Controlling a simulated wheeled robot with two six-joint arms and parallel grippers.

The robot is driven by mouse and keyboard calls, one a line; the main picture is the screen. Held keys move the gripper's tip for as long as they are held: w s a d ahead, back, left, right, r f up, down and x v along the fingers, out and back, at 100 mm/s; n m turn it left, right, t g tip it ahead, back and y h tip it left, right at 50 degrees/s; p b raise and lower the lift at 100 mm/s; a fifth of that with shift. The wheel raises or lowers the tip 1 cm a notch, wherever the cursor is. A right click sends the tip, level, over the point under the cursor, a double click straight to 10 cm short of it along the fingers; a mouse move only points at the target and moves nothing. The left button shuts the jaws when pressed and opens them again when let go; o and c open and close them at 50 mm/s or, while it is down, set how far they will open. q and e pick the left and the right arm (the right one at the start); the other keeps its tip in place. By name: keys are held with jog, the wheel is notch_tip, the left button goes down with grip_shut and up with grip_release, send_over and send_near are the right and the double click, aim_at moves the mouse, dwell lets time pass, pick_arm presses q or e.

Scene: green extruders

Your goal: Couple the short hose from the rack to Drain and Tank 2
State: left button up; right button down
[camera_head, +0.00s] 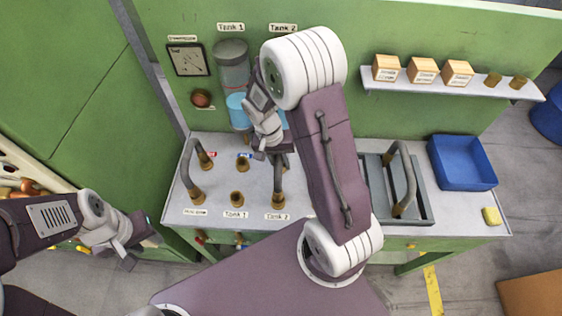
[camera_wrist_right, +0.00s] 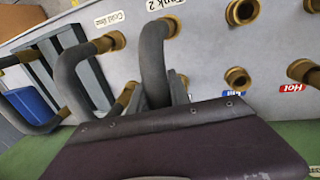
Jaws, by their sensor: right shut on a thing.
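My right gripper (camera_head: 266,146) is over the bench near Tank 2 and is shut on a grey hose (camera_head: 279,174).
Another grey hose (camera_head: 409,172) stands over the grey rack (camera_head: 426,205) on the right. A hose (camera_head: 186,165) arches at the bench's left. Brass ports (camera_head: 237,197) stand between. A blue bin (camera_head: 462,160) and yellow block (camera_head: 491,216) lie at the right.

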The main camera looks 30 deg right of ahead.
jog(key=shift+f, duration=0.3)
jog(key=c, duration=1.1)
grip_release()
jog(key=shift+c, duration=0.2)
jog(key=r, duration=0.3)
jog(key=a+r+b, duration=0.1)
jog(key=r, duration=0.5)
jog(key=shift+w+a, duration=0.3)
jog(key=shift+w, duration=0.1)
